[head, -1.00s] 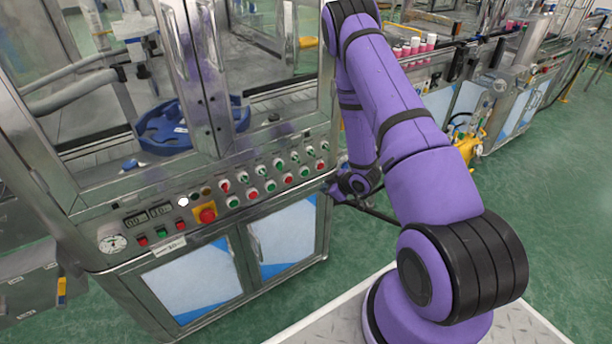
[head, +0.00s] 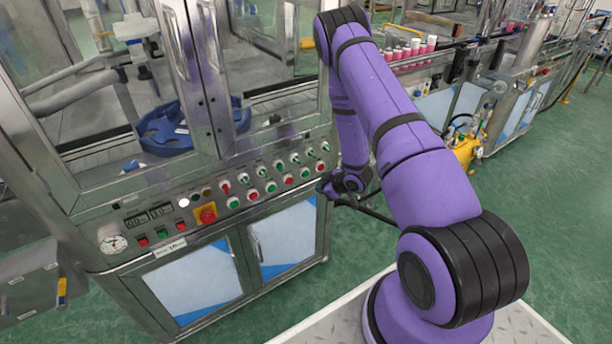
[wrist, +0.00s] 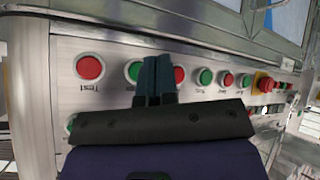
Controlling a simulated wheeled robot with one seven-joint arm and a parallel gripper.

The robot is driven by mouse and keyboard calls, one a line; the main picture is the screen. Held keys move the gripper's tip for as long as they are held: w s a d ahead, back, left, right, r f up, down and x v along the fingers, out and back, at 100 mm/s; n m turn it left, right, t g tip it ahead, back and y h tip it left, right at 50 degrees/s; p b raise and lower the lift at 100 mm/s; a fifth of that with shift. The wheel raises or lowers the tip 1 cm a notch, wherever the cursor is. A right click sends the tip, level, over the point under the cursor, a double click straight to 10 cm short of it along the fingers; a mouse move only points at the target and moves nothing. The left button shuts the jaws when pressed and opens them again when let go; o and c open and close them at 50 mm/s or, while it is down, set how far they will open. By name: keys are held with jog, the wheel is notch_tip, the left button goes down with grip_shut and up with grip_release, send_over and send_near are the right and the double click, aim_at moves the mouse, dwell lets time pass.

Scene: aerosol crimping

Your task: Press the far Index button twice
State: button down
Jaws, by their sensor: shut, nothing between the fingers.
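The control panel (head: 262,190) runs along the machine's front, with two rows of buttons and switches. At its far right end in the head view are a red button (head: 319,165) and a green button (head: 304,173). In the wrist view the panel is upside down: a red button labelled Test (wrist: 90,67), then a green button (wrist: 132,70) and a red one (wrist: 179,75) on either side of my fingers. I cannot read an Index label. My gripper (wrist: 157,66) is shut and empty, its tips over the panel between these two; contact cannot be told. In the head view my gripper (head: 325,187) is at the panel's right end.
A red emergency stop (head: 206,214) on a yellow plate and a gauge (head: 113,243) sit further left on the panel. Glass doors (head: 195,75) stand above it and cabinet doors (head: 288,237) below. Green floor is open to the right of the machine.

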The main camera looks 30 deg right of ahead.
jog(key=shift+w, duration=2.5)
jog(key=shift+w+a, duration=0.1)
jog(key=shift+w, duration=0.05)
jog(key=shift+w, duration=0.3)
jog(key=shift+w, duration=0.35)
dwell(0.8)
jog(key=shift+s, duration=3.3)
jog(key=shift+r, duration=0.1)
